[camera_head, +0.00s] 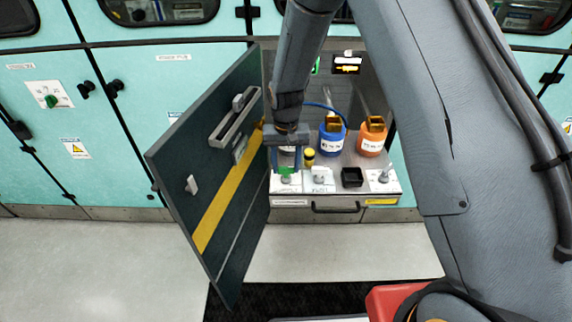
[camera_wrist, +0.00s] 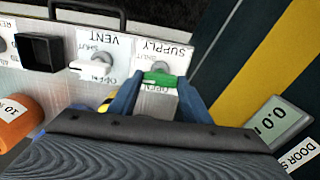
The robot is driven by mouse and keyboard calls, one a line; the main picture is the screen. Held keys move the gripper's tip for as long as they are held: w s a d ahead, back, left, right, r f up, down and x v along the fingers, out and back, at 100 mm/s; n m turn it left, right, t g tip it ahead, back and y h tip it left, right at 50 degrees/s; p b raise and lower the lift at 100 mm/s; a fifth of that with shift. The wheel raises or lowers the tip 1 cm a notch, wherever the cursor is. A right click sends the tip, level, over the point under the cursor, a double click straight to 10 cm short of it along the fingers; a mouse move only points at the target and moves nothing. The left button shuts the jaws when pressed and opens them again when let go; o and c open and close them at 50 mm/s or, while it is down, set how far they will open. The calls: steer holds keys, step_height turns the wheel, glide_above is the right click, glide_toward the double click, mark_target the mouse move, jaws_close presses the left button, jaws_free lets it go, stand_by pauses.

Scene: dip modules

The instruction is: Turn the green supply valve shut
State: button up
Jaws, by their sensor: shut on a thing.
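The green supply valve handle (camera_wrist: 160,80) sits on a white panel labelled SUPPLY, with SHUT and OPEN marks. In the wrist view it lies crosswise, at the OPEN side of the round hub. My gripper (camera_wrist: 158,92) has its two blue fingers on either side of the handle and is shut on it. In the head view my gripper (camera_head: 286,163) reaches down to the green handle (camera_head: 287,171) at the front left of the bench. My fingers hide part of the panel there.
The white vent valve handle (camera_wrist: 90,68) and a black square cup (camera_wrist: 40,52) are beside it. An open dark door (camera_head: 222,190) with a yellow stripe stands close on the left. A blue bottle (camera_head: 332,138) and an orange bottle (camera_head: 371,138) stand behind.

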mark_target(286, 167)
steer(key=shift+m, duration=0.3)
stand_by(0.4)
steer(key=o, duration=1)
steer(key=shift+o, duration=0.2)
steer(key=shift+r+b, duration=0.85)
steer(key=shift+r, duration=3.05)
